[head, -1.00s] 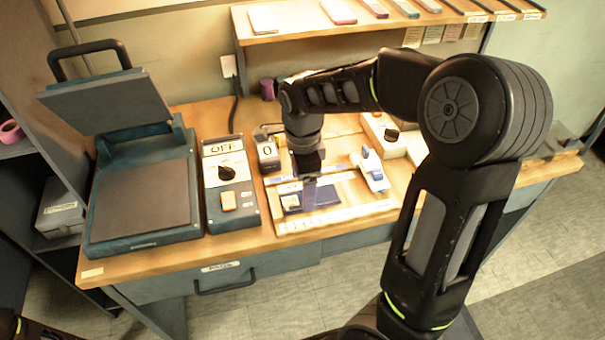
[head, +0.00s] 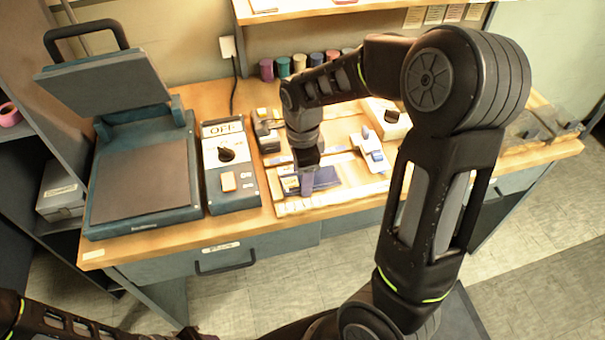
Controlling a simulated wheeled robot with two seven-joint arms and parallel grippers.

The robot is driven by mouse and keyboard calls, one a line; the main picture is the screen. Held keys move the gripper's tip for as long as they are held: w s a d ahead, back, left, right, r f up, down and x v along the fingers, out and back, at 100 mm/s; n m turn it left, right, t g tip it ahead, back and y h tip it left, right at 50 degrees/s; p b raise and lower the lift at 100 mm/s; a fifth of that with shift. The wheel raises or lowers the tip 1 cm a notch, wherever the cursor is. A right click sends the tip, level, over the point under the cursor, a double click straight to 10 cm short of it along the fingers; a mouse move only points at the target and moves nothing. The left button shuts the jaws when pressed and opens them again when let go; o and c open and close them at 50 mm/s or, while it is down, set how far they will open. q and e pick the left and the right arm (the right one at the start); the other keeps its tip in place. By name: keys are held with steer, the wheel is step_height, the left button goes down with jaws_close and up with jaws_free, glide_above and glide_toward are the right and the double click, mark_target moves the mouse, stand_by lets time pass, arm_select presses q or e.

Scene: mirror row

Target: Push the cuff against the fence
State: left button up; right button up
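The cuff appears to be the dark blue flat piece (head: 326,178) lying on a pale wooden board on the bench. Part of it is hidden behind my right gripper. A pale strip (head: 335,198) with marks runs along the board's front edge; I cannot tell whether this or another strip is the fence. My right gripper (head: 307,187) points down at the left part of the blue piece, at or just above it. Its fingers show as one narrow block, so their opening is unclear. My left arm shows at the lower left; its gripper is out of view.
A heat press (head: 140,185) with a raised lid stands at the left, beside a control box (head: 230,180) reading OFF. A blue and white tool (head: 370,150) lies right of the blue piece. Several coloured spools (head: 284,67) line the back. The bench's front edge is near.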

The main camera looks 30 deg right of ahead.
steer(key=c, duration=0.8)
steer(key=o, duration=1.5)
steer(key=shift+c, duration=0.2)
steer(key=shift+r, duration=0.1)
step_height(320, 180, up, 8)
steer(key=shift+f, duration=0.2)
